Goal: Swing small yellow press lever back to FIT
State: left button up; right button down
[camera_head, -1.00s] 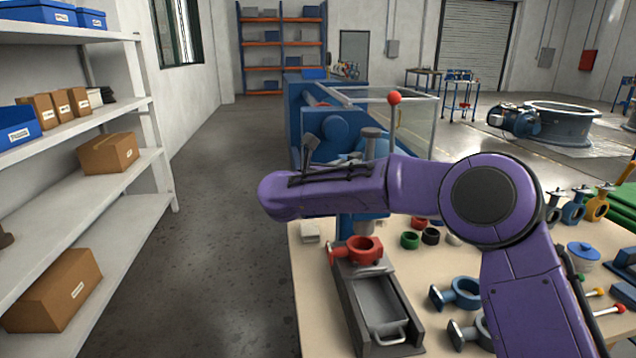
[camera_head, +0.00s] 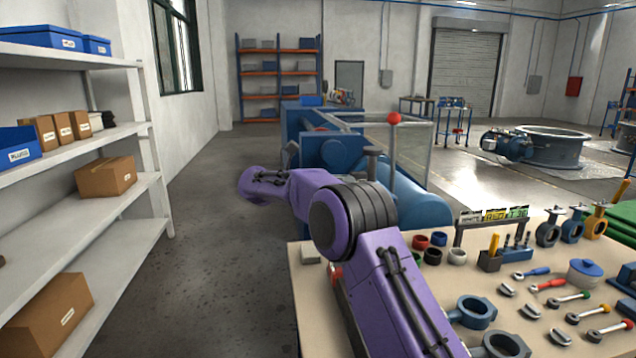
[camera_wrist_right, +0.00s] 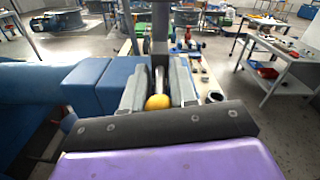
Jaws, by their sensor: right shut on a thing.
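The yellow knob (camera_wrist_right: 157,102) of the small press lever sits between the two grey fingers of my right gripper (camera_wrist_right: 158,92) in the right wrist view. The fingers are shut on it. In the head view my purple right arm reaches left in front of the blue press (camera_head: 345,150); the fingers and yellow knob are hidden there. A taller lever with a red ball (camera_head: 394,118) stands upright on the press. No FIT mark is readable. My left gripper is out of view.
The workbench (camera_head: 470,278) holds coloured rings, blue and grey valve bodies, tools and a label stand (camera_head: 490,215). My arm covers its left part. A white shelf (camera_head: 100,210) with boxes stands at left; the floor between is clear. A clear guard (camera_head: 415,150) borders the press.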

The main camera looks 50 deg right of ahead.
jog(key=shift+w+r, duration=0.1)
jog(key=shift+r, duration=0.05)
dwell(0.3)
jog(key=c, duration=1.3)
grip_release()
jog(key=shift+v, duration=5.3)
jog(key=shift+w, duration=0.1)
